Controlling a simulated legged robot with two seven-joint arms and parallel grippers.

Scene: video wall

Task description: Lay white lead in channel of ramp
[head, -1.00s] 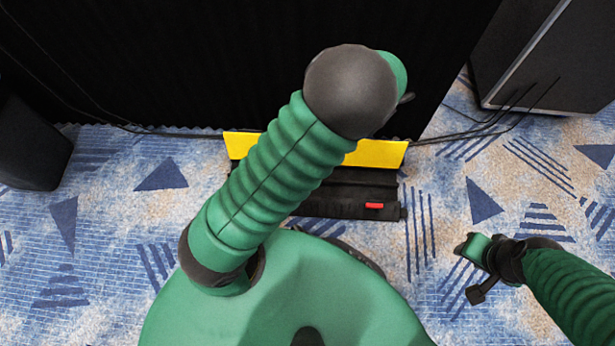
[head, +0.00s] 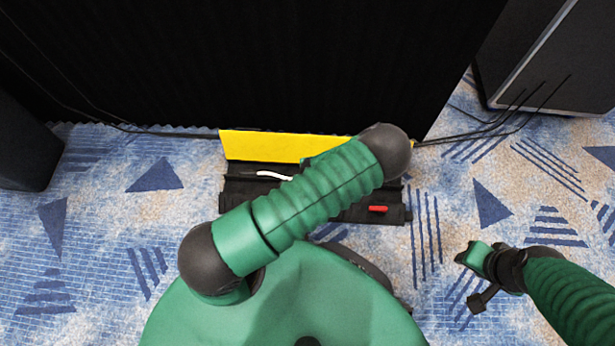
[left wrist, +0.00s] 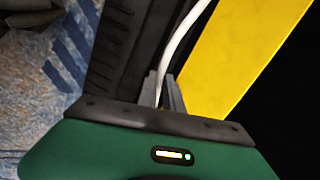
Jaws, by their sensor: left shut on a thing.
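The black cable ramp (head: 240,205) lies on the carpet in the head view, its yellow lid (head: 262,145) raised along the far side. A short piece of the white lead (head: 272,175) shows over the ramp's left part, near the lid; my left arm covers the rest. In the left wrist view, my left gripper (left wrist: 168,88) is shut on the white lead (left wrist: 180,45), which runs up between the black ramp (left wrist: 118,50) and the yellow lid (left wrist: 235,60). I cannot tell whether the lead touches the channel floor. My right gripper (head: 472,272) is over carpet, away from the ramp; its fingers are unclear.
A black curtained wall (head: 250,60) rises directly behind the ramp. Black cables (head: 170,133) run along its foot. Dark boxes stand at the left (head: 25,145) and back right (head: 545,60). A red piece (head: 378,209) sits on the ramp's near right. Carpet at left is clear.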

